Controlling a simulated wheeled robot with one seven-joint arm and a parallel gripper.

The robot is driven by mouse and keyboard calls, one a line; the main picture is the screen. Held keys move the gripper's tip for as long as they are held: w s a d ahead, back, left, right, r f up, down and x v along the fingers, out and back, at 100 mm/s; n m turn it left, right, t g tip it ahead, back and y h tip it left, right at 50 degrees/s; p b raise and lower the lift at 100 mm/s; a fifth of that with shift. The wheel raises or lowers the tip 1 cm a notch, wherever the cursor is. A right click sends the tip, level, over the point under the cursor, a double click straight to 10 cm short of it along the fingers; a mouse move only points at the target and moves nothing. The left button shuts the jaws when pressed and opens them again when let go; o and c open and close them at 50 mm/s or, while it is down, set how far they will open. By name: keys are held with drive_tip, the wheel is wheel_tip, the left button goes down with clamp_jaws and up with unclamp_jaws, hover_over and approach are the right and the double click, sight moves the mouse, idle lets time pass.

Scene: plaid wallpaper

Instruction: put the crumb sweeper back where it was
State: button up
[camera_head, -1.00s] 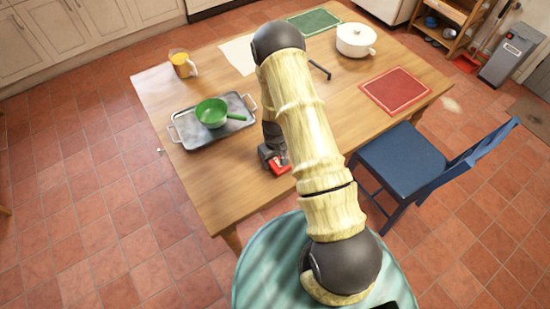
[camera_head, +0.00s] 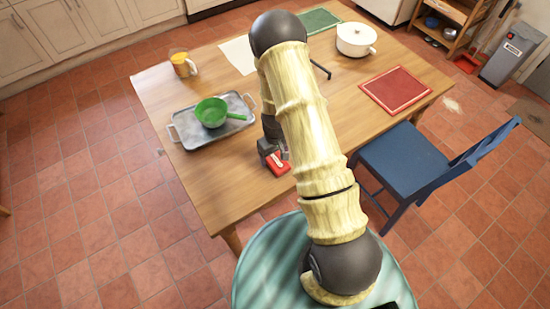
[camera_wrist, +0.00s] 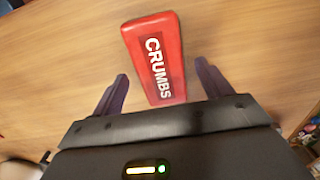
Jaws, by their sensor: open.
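The crumb sweeper (camera_wrist: 155,58) is a red block marked CRUMBS, lying on the wooden table. In the head view it shows as a small red patch (camera_head: 279,166) near the table's front edge, partly hidden by my gripper. My gripper (camera_wrist: 162,69) is open above it, with a dark finger on each side of the sweeper's near part. Gaps show between both fingers and the sweeper in the wrist view. The height between fingers and sweeper is hard to tell.
A metal tray (camera_head: 183,127) with a green pan (camera_head: 211,112) stands left of my arm. An orange-filled mug (camera_head: 182,65), a white pot (camera_head: 355,40), a red mat (camera_head: 395,91) and a green mat (camera_head: 316,20) are on the table (camera_head: 225,185). A blue chair (camera_head: 402,160) stands right.

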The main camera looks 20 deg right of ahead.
wheel_tip(320, 180, up, 9)
drive_tip(key=b, duration=0.1)
drive_tip(key=shift+r, duration=0.15)
idle(0.6)
wheel_tip(320, 180, up, 11)
drive_tip(key=m+t, duration=0.1)
drive_tip(key=m, duration=0.1)
hover_over(275, 159)
drive_tip(key=s, duration=0.5)
drive_tip(key=s+r+m+t, duration=0.1)
drive_tip(key=s+r, duration=0.6)
drive_tip(key=s, duration=0.2)
drive_tip(key=shift+m+t, duration=0.3)
drive_tip(key=shift+c, duration=0.2)
